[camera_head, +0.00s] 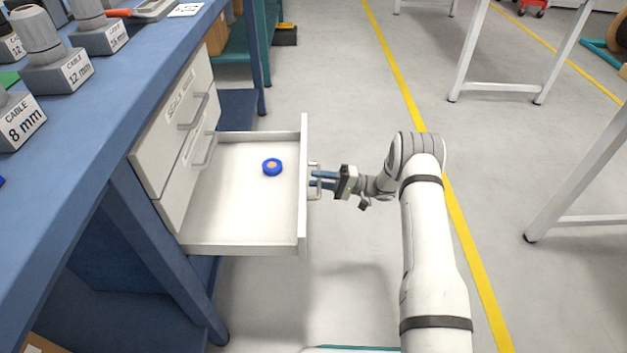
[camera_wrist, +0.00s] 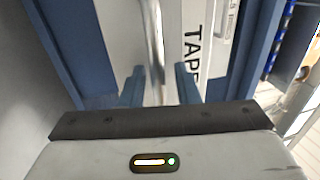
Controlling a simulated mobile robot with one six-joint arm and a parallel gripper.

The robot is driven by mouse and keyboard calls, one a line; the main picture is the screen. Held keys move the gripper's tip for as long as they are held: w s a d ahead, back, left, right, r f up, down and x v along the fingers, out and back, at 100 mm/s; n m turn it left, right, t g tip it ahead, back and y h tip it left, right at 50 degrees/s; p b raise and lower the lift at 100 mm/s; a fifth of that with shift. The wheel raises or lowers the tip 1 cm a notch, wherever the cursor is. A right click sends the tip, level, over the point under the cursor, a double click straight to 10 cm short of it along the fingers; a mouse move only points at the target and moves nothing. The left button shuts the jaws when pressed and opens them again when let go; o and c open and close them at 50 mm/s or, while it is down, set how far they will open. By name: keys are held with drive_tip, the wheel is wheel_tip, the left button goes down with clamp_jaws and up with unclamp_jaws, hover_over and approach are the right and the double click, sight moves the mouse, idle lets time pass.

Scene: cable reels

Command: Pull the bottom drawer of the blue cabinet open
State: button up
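The open drawer (camera_head: 235,215) is white and stands pulled well out, below two shut drawers. A round blue thing with an orange middle (camera_head: 272,167) lies inside it. Its front carries a metal bar handle (camera_head: 315,190). My gripper (camera_head: 316,180) is at that handle from the right. In the wrist view the gripper's blue fingers (camera_wrist: 159,85) stand on either side of the handle bar (camera_wrist: 154,40), with gaps visible between fingers and bar. The drawer front (camera_wrist: 203,45) there shows a label starting "TAP". The cabinet (camera_head: 170,150) has light drawer fronts under a blue bench.
The blue bench (camera_head: 110,110) holds several cable-labelled blocks along the left. A bench leg (camera_head: 170,255) stands just below the open drawer. The grey floor (camera_head: 350,90) is clear behind my gripper. White table legs (camera_head: 575,180) stand at the right.

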drive_tip(key=shift+s, duration=0.1)
drive_tip(key=p+v, duration=0.1)
drive_tip(key=v, duration=0.6)
drive_tip(key=shift+d+p, duration=0.35)
drive_tip(key=shift+d, duration=0.05)
drive_tip(key=shift+f, duration=0.1)
